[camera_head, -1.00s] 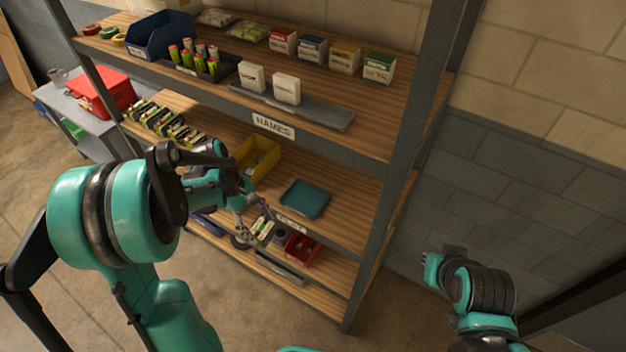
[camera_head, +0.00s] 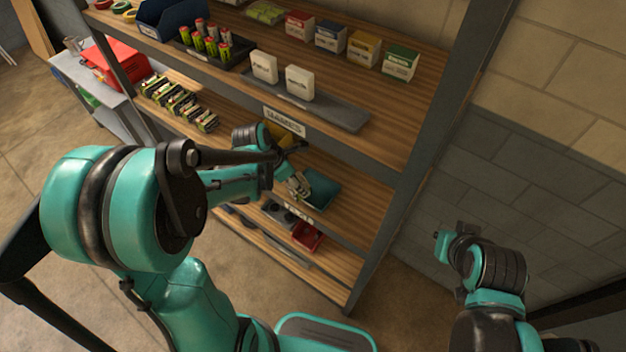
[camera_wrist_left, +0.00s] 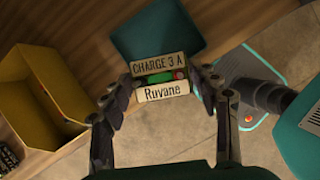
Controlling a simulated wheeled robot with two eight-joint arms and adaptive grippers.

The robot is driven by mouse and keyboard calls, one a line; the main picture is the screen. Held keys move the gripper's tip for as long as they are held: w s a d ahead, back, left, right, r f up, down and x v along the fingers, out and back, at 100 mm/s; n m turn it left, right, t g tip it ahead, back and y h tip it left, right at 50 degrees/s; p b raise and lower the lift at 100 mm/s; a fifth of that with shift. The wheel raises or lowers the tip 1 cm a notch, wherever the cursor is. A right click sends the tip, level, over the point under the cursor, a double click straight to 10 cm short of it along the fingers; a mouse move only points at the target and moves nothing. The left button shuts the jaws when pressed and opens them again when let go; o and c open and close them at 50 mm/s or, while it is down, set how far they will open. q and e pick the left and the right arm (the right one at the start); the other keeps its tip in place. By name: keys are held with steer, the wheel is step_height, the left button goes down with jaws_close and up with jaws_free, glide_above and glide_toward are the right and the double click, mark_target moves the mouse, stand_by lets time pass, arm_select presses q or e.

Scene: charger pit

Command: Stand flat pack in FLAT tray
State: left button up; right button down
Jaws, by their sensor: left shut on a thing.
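My left gripper (camera_head: 297,184) is shut on a pack (camera_wrist_left: 163,91) with cream label strips reading "CHARGE 3 A" and "Ruvane" and a green and red part between them. In the left wrist view the fingers (camera_wrist_left: 166,80) grip it at both sides. The teal tray (camera_head: 324,188) is on the shelf just beyond the pack; its flat floor also shows in the left wrist view (camera_wrist_left: 150,32), partly covered by the pack. A label under it is too blurred to read. The pack overlaps the tray's near edge in view; contact is unclear. My right gripper (camera_head: 442,240) is off to the right, small.
A yellow bin (camera_wrist_left: 38,100) stands left of the teal tray. A red tray (camera_head: 308,236) is on the shelf below.

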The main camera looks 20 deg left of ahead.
arm_select(q)
steer(key=w+d, duration=0.3)
steer(key=shift+w+d, duration=0.25)
steer(key=shift+w, duration=0.15)
steer(key=f+b, duration=0.1)
steer(key=f, duration=0.2)
steer(key=shift+w+d+f+b, duration=0.1)
steer(key=shift+w+f+b, duration=0.1)
steer(key=shift+f+b, duration=0.15)
steer(key=shift+s+r, duration=0.1)
steer(key=o, duration=1.5)
